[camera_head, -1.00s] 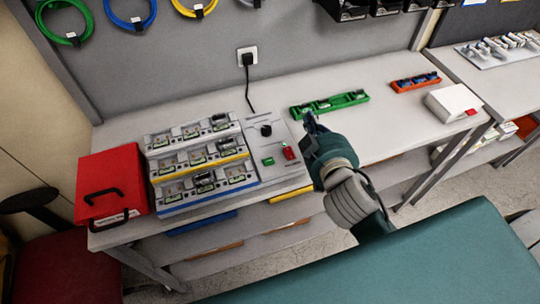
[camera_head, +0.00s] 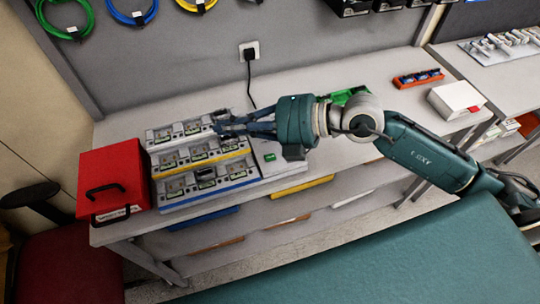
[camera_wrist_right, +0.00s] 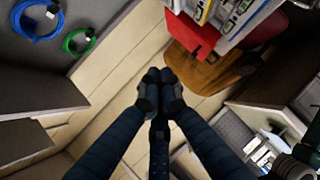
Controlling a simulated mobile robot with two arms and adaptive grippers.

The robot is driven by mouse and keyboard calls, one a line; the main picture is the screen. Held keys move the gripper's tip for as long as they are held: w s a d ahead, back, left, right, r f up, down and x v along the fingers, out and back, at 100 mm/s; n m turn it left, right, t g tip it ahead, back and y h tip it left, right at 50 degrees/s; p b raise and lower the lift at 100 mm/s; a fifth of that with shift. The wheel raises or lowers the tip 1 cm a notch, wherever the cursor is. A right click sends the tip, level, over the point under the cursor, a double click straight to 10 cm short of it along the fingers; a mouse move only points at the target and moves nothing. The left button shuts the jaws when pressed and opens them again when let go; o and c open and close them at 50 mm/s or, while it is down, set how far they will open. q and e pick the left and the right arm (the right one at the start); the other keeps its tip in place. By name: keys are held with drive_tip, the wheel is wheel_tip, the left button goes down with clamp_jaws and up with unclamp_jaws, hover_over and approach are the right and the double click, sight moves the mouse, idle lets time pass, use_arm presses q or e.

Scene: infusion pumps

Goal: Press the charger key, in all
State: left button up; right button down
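The infusion pumps (camera_head: 205,176) stand in three stepped tiers on the table; their small keys and screens are too small to read. A light grey box (camera_head: 267,172) stands right of them, with a green element (camera_head: 270,157) showing; my right arm hides its black knob and red switch. I cannot tell which part is the charger key. My right gripper (camera_head: 217,126) reaches left over the right end of the upper pump tiers; contact cannot be told. In the right wrist view its fingertips (camera_wrist_right: 158,76) are together, with nothing seen between them. My left gripper is not in view.
A red case (camera_head: 113,180) stands left of the pumps. A green tray (camera_head: 348,96) is partly behind my arm. An orange tray (camera_head: 418,78) and a white box (camera_head: 459,101) are at the right. A wall socket (camera_head: 249,52) with a black plug is behind.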

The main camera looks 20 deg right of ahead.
drive_tip(key=w+d+f+h, duration=0.3)
drive_tip(key=d+f+h, duration=0.2)
drive_tip(key=d, duration=0.6)
wheel_tip(320, 180, down, 2)
drive_tip(key=shift+f+m+h, duration=0.2)
drive_tip(key=shift+m+h, duration=0.1)
drive_tip(key=shift+h, duration=0.1)
drive_tip(key=b, duration=0.5)
hover_over(272, 158)
wheel_tip(272, 158, down, 8)
drive_tip(key=shift+d+r, duration=0.1)
drive_tip(key=shift+f+b, duration=0.45)
drive_tip(key=shift+f, duration=0.05)
drive_tip(key=shift+f+b, duration=0.35)
drive_tip(key=shift+b, duration=0.1)
